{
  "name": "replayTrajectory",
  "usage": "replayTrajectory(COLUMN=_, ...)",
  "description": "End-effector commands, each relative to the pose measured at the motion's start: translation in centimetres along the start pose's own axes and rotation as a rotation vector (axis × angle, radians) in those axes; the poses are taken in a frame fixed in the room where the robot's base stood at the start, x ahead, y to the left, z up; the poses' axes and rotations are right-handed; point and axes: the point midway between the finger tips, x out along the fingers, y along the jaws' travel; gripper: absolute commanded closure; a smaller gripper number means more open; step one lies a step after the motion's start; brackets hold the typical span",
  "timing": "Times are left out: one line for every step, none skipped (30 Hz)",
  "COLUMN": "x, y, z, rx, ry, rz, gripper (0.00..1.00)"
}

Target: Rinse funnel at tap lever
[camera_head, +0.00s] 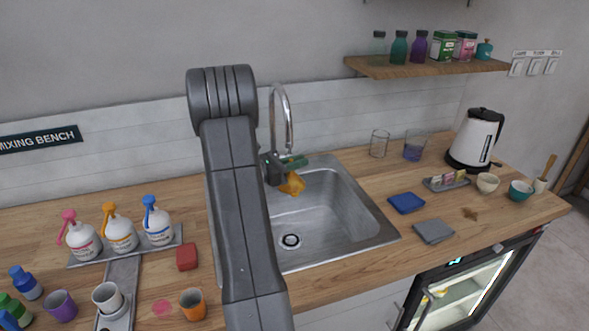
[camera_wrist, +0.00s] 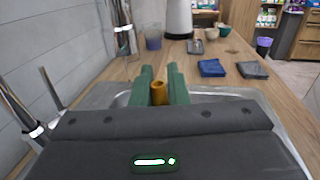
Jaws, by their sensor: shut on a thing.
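My gripper (camera_head: 296,162) has green fingers and is shut on the orange funnel (camera_head: 292,185), which hangs tilted over the back left of the steel sink (camera_head: 345,222). In the wrist view, the green fingers (camera_wrist: 160,88) stand on both sides of the funnel (camera_wrist: 159,94). The chrome tap (camera_head: 289,115) rises behind my gripper with its curved spout above. In the wrist view a chrome tap part (camera_wrist: 20,108) stands to the left. I cannot clearly make out the tap lever. No running water shows. My arm hides the left part of the sink.
A clear glass (camera_head: 379,144), a glass with purple liquid (camera_head: 414,147) and a white kettle (camera_head: 475,140) stand right of the sink. A blue cloth (camera_head: 406,203) and grey cloth (camera_head: 434,231) lie nearer. Pump bottles (camera_head: 121,235) and a red sponge (camera_head: 187,257) are left.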

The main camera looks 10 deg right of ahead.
Motion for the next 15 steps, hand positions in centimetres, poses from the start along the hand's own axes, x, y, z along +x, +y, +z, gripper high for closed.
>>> replayTrajectory(x=0.0, y=-0.1, z=0.0, rx=0.000, ry=0.000, rz=0.000, gripper=1.00)
replayTrajectory(x=0.0, y=-0.3, z=-0.1, rx=-0.001, ry=0.000, rz=0.000, gripper=1.00)
replayTrajectory(x=0.0, y=-0.6, z=-0.1, rx=-0.001, ry=0.000, rz=0.000, gripper=1.00)
replayTrajectory(x=0.0, y=-0.8, z=-0.1, rx=-0.001, ry=0.000, rz=0.000, gripper=1.00)
replayTrajectory(x=0.0, y=-1.0, z=-0.1, rx=-0.001, ry=0.000, rz=0.000, gripper=1.00)
replayTrajectory(x=0.0, y=-1.3, z=-0.1, rx=-0.001, ry=0.000, rz=0.000, gripper=1.00)
replayTrajectory(x=0.0, y=-1.6, z=-0.1, rx=-0.001, ry=0.000, rz=0.000, gripper=1.00)
replayTrajectory(x=0.0, y=-1.8, z=-0.1, rx=0.000, ry=-0.001, rz=0.000, gripper=1.00)
replayTrajectory(x=0.0, y=-2.1, z=-0.1, rx=0.000, ry=-0.001, rz=0.000, gripper=1.00)
replayTrajectory(x=0.0, y=-2.4, z=-0.1, rx=0.000, ry=0.000, rz=0.000, gripper=1.00)
replayTrajectory(x=0.0, y=-2.6, z=-0.2, rx=-0.001, ry=0.000, rz=0.000, gripper=1.00)
replayTrajectory(x=0.0, y=-3.0, z=-0.1, rx=0.000, ry=0.000, rz=0.000, gripper=1.00)
replayTrajectory(x=0.0, y=-3.2, z=-0.1, rx=0.000, ry=0.000, rz=0.000, gripper=1.00)
replayTrajectory(x=0.0, y=-3.4, z=-0.1, rx=0.000, ry=0.000, rz=0.000, gripper=1.00)
replayTrajectory(x=0.0, y=-3.8, z=-0.2, rx=-0.001, ry=0.000, rz=0.000, gripper=1.00)
